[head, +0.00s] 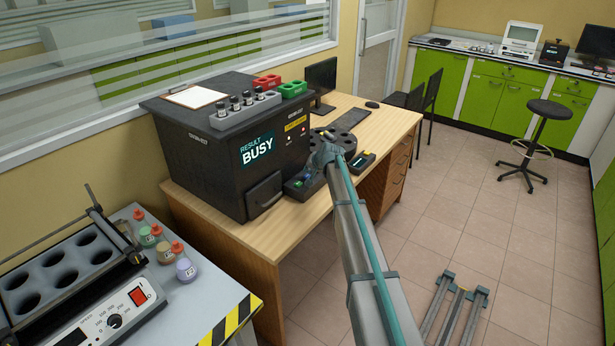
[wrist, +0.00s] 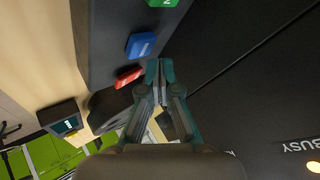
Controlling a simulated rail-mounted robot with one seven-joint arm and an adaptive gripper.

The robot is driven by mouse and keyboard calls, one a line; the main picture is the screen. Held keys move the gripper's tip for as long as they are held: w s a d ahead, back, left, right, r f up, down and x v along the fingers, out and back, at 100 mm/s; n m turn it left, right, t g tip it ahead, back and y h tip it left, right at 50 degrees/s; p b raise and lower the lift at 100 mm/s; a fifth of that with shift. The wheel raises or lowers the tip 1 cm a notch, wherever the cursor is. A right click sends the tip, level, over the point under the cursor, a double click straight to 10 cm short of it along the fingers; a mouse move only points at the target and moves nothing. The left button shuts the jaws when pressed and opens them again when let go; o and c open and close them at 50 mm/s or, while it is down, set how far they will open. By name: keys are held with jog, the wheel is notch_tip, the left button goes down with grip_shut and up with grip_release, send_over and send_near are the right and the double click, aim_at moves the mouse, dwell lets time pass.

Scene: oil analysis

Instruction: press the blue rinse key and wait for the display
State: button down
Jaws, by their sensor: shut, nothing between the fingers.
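The black analyser (head: 225,150) stands on the wooden desk, and its display (head: 257,149) reads "RESULT BUSY". A low dark key panel (head: 293,193) sits at its front, partly hidden by my arm in the head view. In the wrist view the blue key (wrist: 141,45) lies between a green key (wrist: 163,3) at the top edge and a red key (wrist: 128,77). My gripper (wrist: 159,66) is shut and empty, its tips just right of the blue and red keys in the picture. I cannot tell whether it touches any key. My gripper (head: 323,157) also shows in the head view.
A dark round carousel (head: 345,140) and a small device (head: 362,161) sit on the desk beside my gripper. A monitor (head: 320,78) stands behind. A clipboard (head: 194,97) and a vial rack (head: 245,110) lie on the analyser. A heating block (head: 75,275) stands at front left.

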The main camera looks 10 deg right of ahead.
aim_at(309, 176)
jog(key=shift+r, duration=0.1)
jog(key=shift+r+p, duration=0.9)
jog(key=shift+r, duration=1.5)
